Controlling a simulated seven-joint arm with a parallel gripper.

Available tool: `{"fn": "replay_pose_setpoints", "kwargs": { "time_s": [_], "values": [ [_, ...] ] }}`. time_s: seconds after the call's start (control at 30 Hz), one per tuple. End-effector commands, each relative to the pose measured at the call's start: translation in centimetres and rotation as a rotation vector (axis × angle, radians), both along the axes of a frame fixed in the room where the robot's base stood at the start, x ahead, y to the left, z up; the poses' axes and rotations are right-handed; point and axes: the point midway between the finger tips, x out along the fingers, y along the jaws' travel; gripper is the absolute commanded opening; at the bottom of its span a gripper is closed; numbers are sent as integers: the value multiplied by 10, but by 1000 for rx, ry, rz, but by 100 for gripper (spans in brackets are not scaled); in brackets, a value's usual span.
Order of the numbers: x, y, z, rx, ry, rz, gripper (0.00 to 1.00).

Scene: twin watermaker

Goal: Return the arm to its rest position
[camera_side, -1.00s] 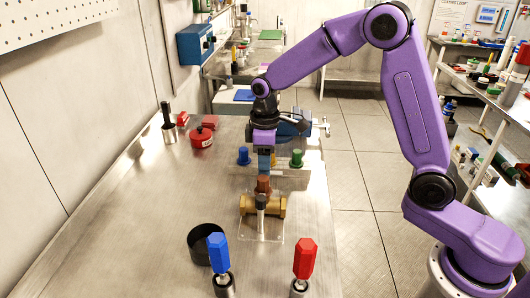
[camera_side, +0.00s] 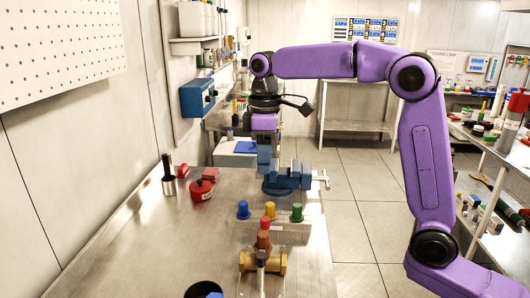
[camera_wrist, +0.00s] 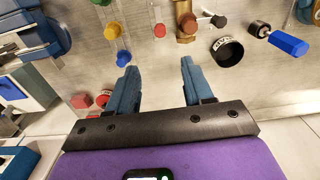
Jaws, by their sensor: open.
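My gripper (camera_side: 264,160) hangs fingers-down above the bench in the side view, next to the blue vise (camera_side: 287,178). In the wrist view the two blue fingers stand wide apart with nothing between them, and the gripper (camera_wrist: 158,64) is open and empty. The bench top with its fittings lies beyond the fingertips. My arm reaches in from the right, with its upper part nearly level.
Blue (camera_side: 243,209), yellow (camera_side: 269,211) and green (camera_side: 296,212) caps stand in front of the vise. A brass fitting (camera_side: 277,262) stands nearer the camera. A red pot (camera_side: 201,190) and a black-handled tool (camera_side: 168,168) are on the left. The wrist view shows a black ring (camera_wrist: 227,51) and blue-handled tool (camera_wrist: 288,43).

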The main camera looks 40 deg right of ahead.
Motion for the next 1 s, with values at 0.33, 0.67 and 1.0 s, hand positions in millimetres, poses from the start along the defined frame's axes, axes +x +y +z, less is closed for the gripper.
{"fn": "replay_pose_setpoints", "kwargs": {
  "time_s": [0.33,0.67,1.0],
  "values": [
    [0,0,9,0,0,1,51],
    [-2,1,9,0,0,3,51],
    [-51,15,-11,3,-4,63,51]
  ]
}}
